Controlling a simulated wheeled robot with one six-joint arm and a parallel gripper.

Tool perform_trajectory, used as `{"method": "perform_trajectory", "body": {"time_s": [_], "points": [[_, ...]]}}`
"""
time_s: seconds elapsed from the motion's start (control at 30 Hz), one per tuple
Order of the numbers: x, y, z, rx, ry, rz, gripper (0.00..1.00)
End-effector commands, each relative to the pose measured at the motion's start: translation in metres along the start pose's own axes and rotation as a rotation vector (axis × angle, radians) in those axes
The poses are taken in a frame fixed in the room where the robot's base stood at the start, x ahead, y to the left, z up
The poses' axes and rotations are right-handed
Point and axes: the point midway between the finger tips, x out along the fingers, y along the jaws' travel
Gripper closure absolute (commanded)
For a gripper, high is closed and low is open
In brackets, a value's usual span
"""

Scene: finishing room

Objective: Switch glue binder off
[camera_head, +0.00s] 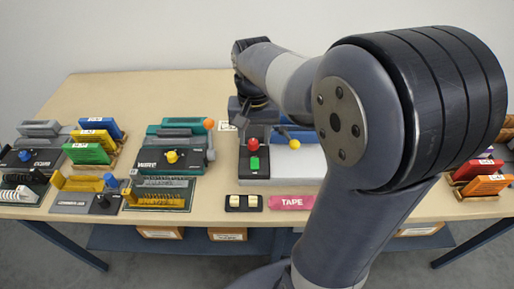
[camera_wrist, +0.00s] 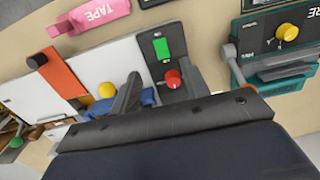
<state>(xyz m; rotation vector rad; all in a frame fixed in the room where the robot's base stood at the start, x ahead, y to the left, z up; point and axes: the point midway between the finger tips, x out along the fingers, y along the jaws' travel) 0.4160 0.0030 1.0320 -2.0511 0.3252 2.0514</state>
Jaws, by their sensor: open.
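The likely glue binder is a white and grey machine (camera_head: 285,165) at the middle of the table; I cannot read its name. Its dark panel at the left end carries a red button (camera_head: 253,145) above a green button (camera_head: 254,163). In the wrist view, the red button (camera_wrist: 172,78) lies just beyond my gripper, and the green button (camera_wrist: 162,48) is farther off. My gripper (camera_head: 248,112) hangs over the back of the panel, open and apparently empty.
A yellow knob (camera_head: 294,145) sits on the white machine. A teal wire machine (camera_head: 180,140) stands to the left, a dark comb machine (camera_head: 30,158) farther left. My arm hides the right side.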

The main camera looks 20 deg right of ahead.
Motion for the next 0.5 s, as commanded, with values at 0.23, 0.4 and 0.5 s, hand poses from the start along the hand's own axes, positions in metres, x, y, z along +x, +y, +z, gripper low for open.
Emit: {"method": "perform_trajectory", "body": {"time_s": [0.23,0.4,0.5], "points": [[0.044,0.001,0.002,0.0,-0.008,0.003,0.56],[0.075,0.001,0.001,0.0,-0.005,0.002,0.56],[0.088,0.0,0.001,0.0,-0.004,0.001,0.56]]}}
